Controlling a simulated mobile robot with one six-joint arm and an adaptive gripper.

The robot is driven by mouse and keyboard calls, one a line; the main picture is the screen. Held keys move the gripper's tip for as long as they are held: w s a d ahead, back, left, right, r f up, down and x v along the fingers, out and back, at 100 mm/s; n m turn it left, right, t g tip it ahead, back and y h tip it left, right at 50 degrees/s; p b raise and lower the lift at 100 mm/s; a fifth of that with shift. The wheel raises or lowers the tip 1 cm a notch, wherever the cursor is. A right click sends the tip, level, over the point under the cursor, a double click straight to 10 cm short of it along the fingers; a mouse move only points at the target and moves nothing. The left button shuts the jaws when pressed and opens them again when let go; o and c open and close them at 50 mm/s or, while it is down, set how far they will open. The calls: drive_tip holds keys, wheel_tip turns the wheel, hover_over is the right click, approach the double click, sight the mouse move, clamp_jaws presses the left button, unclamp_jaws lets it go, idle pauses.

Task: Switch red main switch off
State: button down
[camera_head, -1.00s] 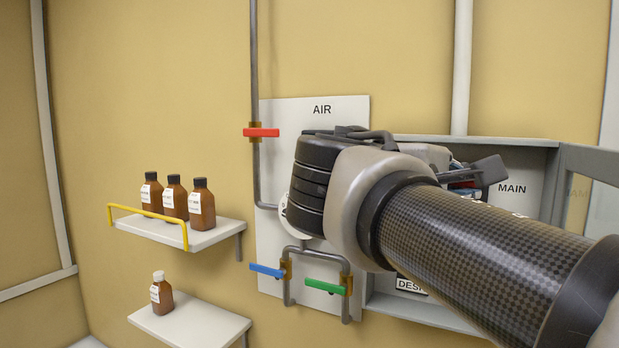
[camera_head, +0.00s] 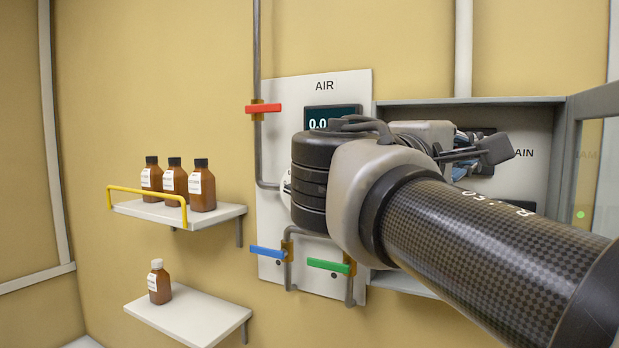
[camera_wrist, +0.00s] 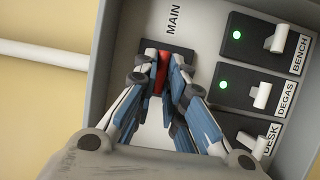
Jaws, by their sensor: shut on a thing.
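The red main switch (camera_wrist: 162,74) sits on a dark plate under the label MAIN in the wrist view. My gripper (camera_wrist: 163,72) is shut on it, with one finger on each side of the red lever. In the head view my gripper (camera_head: 470,155) reaches into the open grey switch box (camera_head: 470,101), and my arm hides the red switch and much of the panel.
Right of the main switch are the BENCH switch (camera_wrist: 279,38), DEGAS switch (camera_wrist: 262,94) and DESK switch (camera_wrist: 262,146); green lights show by BENCH and DEGAS. The AIR panel (camera_head: 285,95) has red, blue and green valves. Shelves with brown bottles (camera_head: 203,188) stand left.

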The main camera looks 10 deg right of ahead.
wheel_tip(320, 180, down, 2)
drive_tip(key=m+t+h+b, duration=0.1)
drive_tip(key=h+b, duration=0.1)
drive_tip(key=b, duration=0.5)
drive_tip(key=m+h+b, duration=0.1)
drive_tip(key=h+b, duration=0.1)
drive_tip(key=b, duration=0.4)
drive_tip(key=shift+w+d+f+m+t+b, duration=0.1)
drive_tip(key=shift+m+t+b, duration=0.2)
drive_tip(key=shift+t+b, duration=0.1)
drive_tip(key=shift+h+b, duration=0.5)
drive_tip(key=shift+b, duration=0.1)
drive_tip(key=c, duration=1.6)
unclamp_jaws()
drive_tip(key=shift+c, duration=0.2)
drive_tip(key=shift+p, duration=0.3)
